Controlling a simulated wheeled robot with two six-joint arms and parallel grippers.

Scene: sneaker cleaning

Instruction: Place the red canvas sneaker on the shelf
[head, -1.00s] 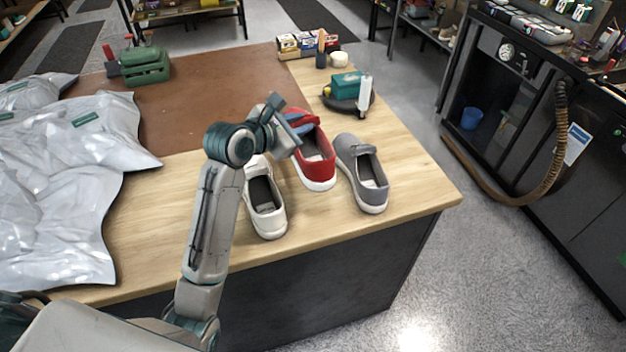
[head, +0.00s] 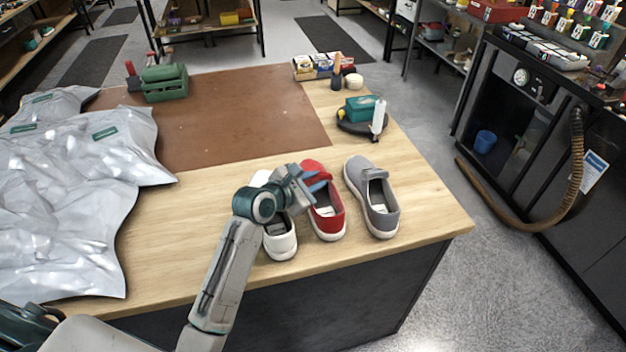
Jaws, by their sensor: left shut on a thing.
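The red canvas sneaker (head: 337,224) is upright at the front right of the workbench, its white-rimmed heel toward me. It is between a white sneaker (head: 281,245) on its left and a grey sneaker (head: 383,216) on its right. My left gripper (head: 318,184) is shut on the red sneaker near its opening, and the gripper hides part of its upper. I cannot tell whether its sole touches the wood. My left wrist covers much of the white sneaker. My right gripper is not in view.
Silver-grey bags (head: 70,200) cover the bench's left side. A brown mat (head: 235,120) lies behind the sneakers. A dark round tray (head: 352,126) holds a teal box and a white bottle. Shelving (head: 205,28) stands across the aisle. A black cabinet with a hose is at right.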

